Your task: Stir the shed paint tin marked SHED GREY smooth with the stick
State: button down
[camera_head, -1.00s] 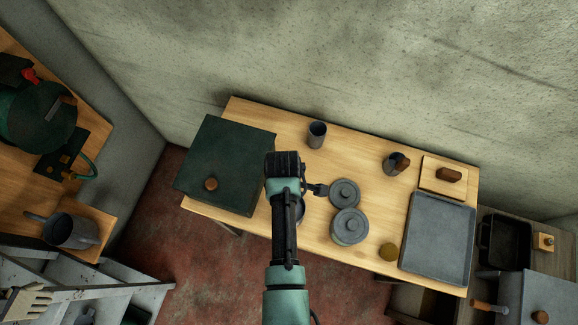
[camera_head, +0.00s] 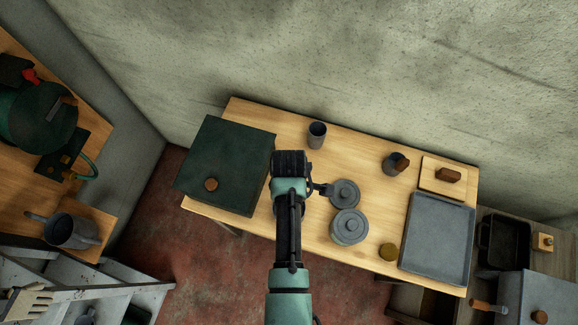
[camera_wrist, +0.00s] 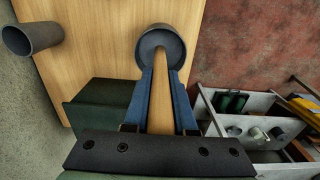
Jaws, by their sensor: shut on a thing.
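In the wrist view my gripper (camera_wrist: 162,80) has its two blue fingers shut on a pale wooden stick (camera_wrist: 160,100). The stick's far end reaches into the mouth of a round grey open tin (camera_wrist: 145,40). The stick's tip and the tin's contents are hidden. In the head view my arm covers this tin and the fingers. A lidded grey tin (camera_head: 349,228) stands to the right of my arm, with a round grey lid or lidded tin (camera_head: 344,193) just behind it. No marking is readable on any tin.
A dark green box (camera_head: 225,165) stands left on the wooden table. A grey cup (camera_head: 317,135) stands at the back; it also shows in the wrist view (camera_wrist: 32,38). To the right are another cup (camera_head: 391,163), a grey tray (camera_head: 437,238) and a small yellowish round object (camera_head: 388,252).

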jog(key=shift+r, duration=4.85)
